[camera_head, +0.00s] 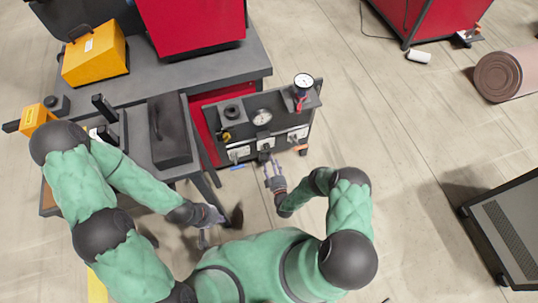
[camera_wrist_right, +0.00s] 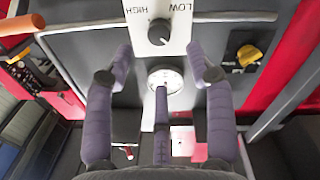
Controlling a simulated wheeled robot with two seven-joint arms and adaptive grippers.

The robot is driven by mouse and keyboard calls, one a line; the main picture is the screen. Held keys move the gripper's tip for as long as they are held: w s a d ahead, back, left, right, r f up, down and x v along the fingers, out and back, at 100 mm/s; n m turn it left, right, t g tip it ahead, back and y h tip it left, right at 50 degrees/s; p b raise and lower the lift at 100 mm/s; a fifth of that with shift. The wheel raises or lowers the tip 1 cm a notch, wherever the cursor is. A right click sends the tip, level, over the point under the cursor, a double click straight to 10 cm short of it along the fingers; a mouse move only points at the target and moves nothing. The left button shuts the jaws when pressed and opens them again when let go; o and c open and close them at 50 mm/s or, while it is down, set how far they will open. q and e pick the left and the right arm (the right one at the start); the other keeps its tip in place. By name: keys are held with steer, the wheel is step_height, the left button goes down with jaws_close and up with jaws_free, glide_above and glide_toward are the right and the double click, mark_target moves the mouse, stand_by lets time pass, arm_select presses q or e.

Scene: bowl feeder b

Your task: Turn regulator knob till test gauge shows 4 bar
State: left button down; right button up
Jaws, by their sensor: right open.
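The regulator knob (camera_wrist_right: 159,32) is black, on a white plate marked HIGH and LOW, in the right wrist view. A round white gauge (camera_wrist_right: 165,78) shows below it there, partly behind a finger. In the head view this gauge (camera_head: 262,117) sits on the bench panel. A second white dial gauge (camera_head: 303,82) stands at the panel's right rear; its reading is too small to tell. My right gripper (camera_head: 274,173) is open and empty in front of the panel; in the wrist view its spread fingers (camera_wrist_right: 161,68) point toward the knob plate, apart from it. My left gripper (camera_head: 208,219) is lower left, its opening unclear.
An orange handle (camera_head: 301,148) and a blue handle (camera_head: 239,166) stick out of the panel's front. The floor to the right is clear near the panel.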

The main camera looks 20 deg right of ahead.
steer(key=shift+s, duration=2.25)
steer(key=a+r+m+g+y+p, duration=0.3)
steer(key=r+m+g+p, duration=0.1)
steer(key=r+g, duration=0.45)
steer(key=s+a+r+m+g+y+p, duration=0.1)
steer(key=s+a+r+m+g+p, duration=0.2)
steer(key=s+r+g, duration=0.6)
steer(key=s+a+r, duration=0.1)
steer(key=s+r, duration=0.6)
steer(key=s, duration=0.3)
steer(key=shift+s+r+m, duration=0.25)
steer(key=shift+s+m, duration=0.05)
steer(key=shift+m, duration=0.1)
